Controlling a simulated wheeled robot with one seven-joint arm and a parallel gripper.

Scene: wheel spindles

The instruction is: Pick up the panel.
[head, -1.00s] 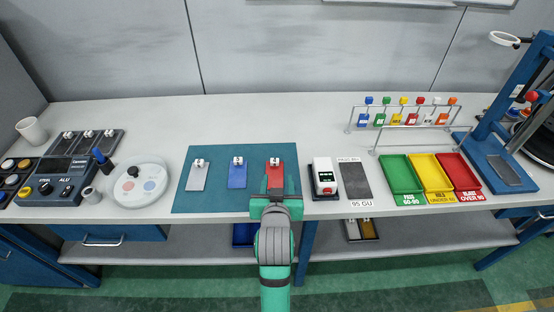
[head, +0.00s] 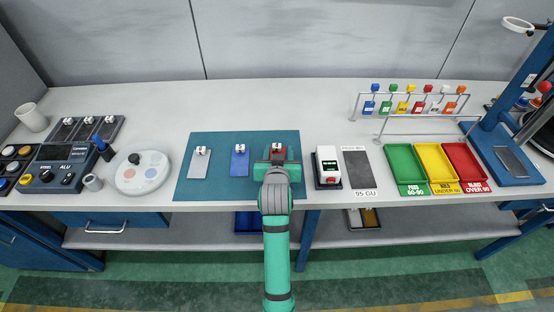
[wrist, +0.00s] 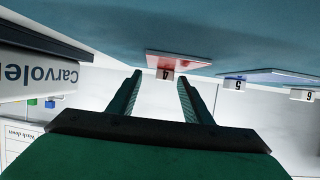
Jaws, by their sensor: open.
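Three panels with white clips lie on a teal mat (head: 219,142) in the head view: a grey panel (head: 199,164), a blue panel (head: 239,163) and a red panel (head: 278,154). My gripper (head: 277,165) is over the red panel and hides most of it. In the wrist view my gripper (wrist: 159,78) is open with nothing between its fingers. The red panel (wrist: 180,61), with a tag marked 4, is just beyond the fingertips and apart from them. The blue panel (wrist: 265,76), tagged 5, is to its right. A tag marked 6 (wrist: 303,95) is farther right.
A white and black device (head: 327,167) stands just right of the mat, beside a dark pad (head: 358,170). Green (head: 405,165), yellow and red trays lie farther right, below a tag rack (head: 412,104). A round white dish (head: 142,172) is to the left.

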